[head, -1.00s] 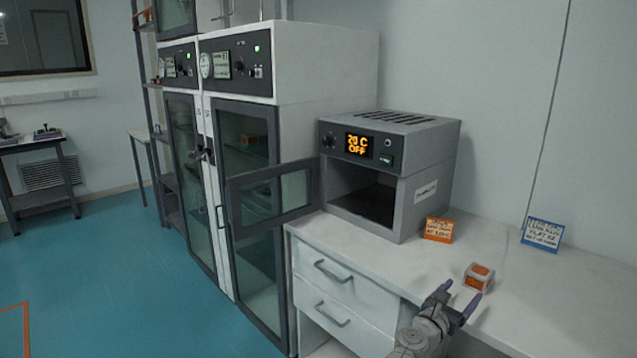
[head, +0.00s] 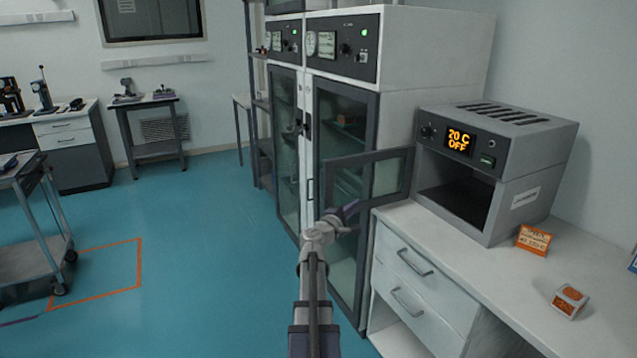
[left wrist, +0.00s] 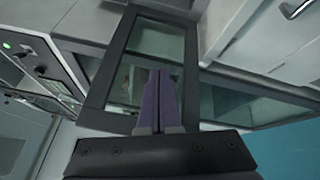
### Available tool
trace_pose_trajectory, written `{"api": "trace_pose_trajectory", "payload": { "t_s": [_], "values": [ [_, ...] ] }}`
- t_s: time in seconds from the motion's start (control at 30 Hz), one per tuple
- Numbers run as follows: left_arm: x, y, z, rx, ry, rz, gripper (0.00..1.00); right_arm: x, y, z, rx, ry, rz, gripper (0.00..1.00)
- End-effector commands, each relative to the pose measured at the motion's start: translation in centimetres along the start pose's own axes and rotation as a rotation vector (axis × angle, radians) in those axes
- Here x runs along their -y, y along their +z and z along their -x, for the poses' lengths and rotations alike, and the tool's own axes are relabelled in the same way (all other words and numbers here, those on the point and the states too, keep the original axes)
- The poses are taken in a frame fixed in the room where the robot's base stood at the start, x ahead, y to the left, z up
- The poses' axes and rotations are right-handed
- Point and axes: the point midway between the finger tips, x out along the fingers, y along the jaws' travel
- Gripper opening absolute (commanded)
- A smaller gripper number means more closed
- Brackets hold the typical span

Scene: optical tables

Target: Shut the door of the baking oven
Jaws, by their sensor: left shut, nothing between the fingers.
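The grey baking oven (head: 540,167) stands on the white bench, its display reading 20 C OFF. Its glass door (head: 392,178) is wide open, swung out to the left past the bench edge, and the dark chamber shows. My left gripper (head: 350,209) is shut and empty, close to the lower left part of the door in the head view; I cannot tell whether it touches. In the left wrist view the purple fingers (left wrist: 159,92) are together in front of the framed door (left wrist: 155,42). My right gripper is not in view.
Tall glass-door cabinets (head: 340,130) stand behind the oven door. The bench (head: 505,290) carries an orange sign (head: 534,240) and a small orange-and-white box (head: 569,300). A trolley (head: 30,235) stands at left. The blue floor between is clear.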

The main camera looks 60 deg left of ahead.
Motion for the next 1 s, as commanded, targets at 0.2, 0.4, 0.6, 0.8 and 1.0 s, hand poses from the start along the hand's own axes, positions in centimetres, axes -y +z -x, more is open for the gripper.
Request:
{"api": "trace_pose_trajectory", "payload": {
  "t_s": [0.2, 0.4, 0.6, 0.8, 1.0],
  "values": [
    [-5.5, -10.7, 4.7, -0.101, 0.023, -0.238, 0.0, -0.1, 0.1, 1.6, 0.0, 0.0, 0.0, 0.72],
    [-7.1, -14.2, 7.1, -0.136, 0.024, -0.333, 0.0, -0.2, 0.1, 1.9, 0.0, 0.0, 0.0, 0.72],
    [-7.2, -14.6, 7.2, -0.139, 0.024, -0.345, 0.0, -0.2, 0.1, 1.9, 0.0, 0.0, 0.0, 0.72],
    [-7.3, -14.9, 4.7, -0.136, 0.024, -0.343, 0.0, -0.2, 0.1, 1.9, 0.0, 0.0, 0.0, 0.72],
    [-7.5, -15.5, 0.5, -0.137, 0.024, -0.343, 0.0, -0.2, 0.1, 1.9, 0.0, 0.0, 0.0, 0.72]
  ]
}}
